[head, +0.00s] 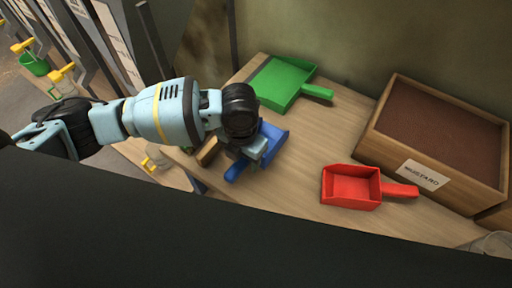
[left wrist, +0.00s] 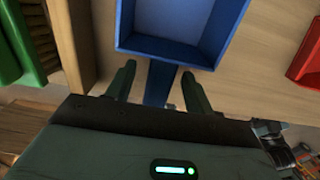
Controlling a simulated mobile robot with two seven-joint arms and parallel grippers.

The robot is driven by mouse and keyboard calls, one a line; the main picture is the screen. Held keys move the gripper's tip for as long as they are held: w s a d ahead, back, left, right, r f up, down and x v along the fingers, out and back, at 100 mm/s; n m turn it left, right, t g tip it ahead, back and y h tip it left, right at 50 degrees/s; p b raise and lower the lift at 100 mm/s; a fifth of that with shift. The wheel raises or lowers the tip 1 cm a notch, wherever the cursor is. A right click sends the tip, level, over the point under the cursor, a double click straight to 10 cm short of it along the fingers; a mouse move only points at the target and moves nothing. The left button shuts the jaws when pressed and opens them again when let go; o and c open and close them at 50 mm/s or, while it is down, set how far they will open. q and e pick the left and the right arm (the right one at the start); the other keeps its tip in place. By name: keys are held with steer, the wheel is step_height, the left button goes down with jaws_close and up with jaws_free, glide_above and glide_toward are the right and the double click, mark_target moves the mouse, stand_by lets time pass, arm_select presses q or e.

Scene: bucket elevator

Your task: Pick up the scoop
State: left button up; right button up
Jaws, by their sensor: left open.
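A blue scoop (head: 274,137) lies on the wooden table, partly hidden in the head view by my left arm and gripper. In the left wrist view the blue scoop (left wrist: 176,50) shows its open box, with its handle pointing toward my gripper. My left gripper (left wrist: 157,82) is open, with one finger on each side of the blue handle. I cannot tell whether the fingers touch it. A green scoop (head: 282,82) lies farther back, and a red scoop (head: 352,188) lies to the right. My right gripper is not in view.
A wooden bin (head: 455,126) of brown contents, labelled MUSTARD (head: 424,174), stands at the right against the wall. A brush-like item (head: 208,152) lies just left of the blue scoop. Bare table lies between the blue and red scoops.

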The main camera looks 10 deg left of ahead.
arm_select(q)
steer(key=shift+f, duration=0.3)
steer(key=shift+c, duration=0.4)
jaws_close()
steer(key=shift+r, duration=0.1)
